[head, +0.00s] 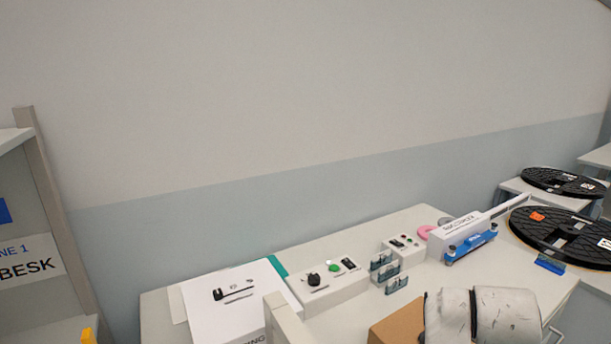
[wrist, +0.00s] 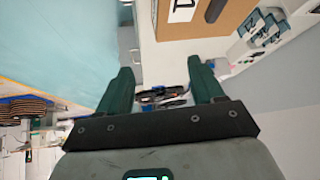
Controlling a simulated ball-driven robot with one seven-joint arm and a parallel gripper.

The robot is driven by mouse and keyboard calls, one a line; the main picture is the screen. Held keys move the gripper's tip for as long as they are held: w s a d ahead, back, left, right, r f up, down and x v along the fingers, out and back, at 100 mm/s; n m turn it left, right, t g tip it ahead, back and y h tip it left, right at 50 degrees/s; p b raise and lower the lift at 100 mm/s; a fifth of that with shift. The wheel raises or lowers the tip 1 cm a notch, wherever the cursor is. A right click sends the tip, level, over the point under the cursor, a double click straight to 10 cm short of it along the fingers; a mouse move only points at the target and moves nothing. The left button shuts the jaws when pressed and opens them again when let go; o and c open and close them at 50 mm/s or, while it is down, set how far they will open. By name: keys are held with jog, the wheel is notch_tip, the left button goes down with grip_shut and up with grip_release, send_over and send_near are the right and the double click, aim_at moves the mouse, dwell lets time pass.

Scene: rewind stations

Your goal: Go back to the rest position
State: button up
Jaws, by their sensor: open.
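My gripper (wrist: 160,85) shows in the wrist view with two dark green fingers spread apart. It is open, and nothing is held between the fingers. The gripper itself is not visible in the head view. A light-coloured, scuffed piece of my arm (head: 480,316) shows at the bottom right of the head view, in front of the bench.
A white bench (head: 415,222) holds a control box with a green button (head: 333,267), a smaller box (head: 403,248), a brown box (head: 398,322) and a white-and-blue device (head: 470,238). Black reels (head: 565,234) lie at right. A shelf post (head: 55,215) stands at left.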

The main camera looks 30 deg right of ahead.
jog(key=s+a+f+n+y, duration=0.3)
jog(key=s+a+f+n, duration=0.4)
jog(key=a+f, duration=0.3)
jog(key=s+a+f+n+g+y, duration=0.1)
jog(key=s+a+f+n+y, duration=0.2)
jog(key=s+a+f+n, duration=0.4)
jog(key=a+f, duration=0.2)
jog(key=a, duration=0.3)
jog(key=shift+f+n+g, duration=0.3)
jog(key=shift+f, duration=0.1)
jog(key=shift+d, duration=0.1)
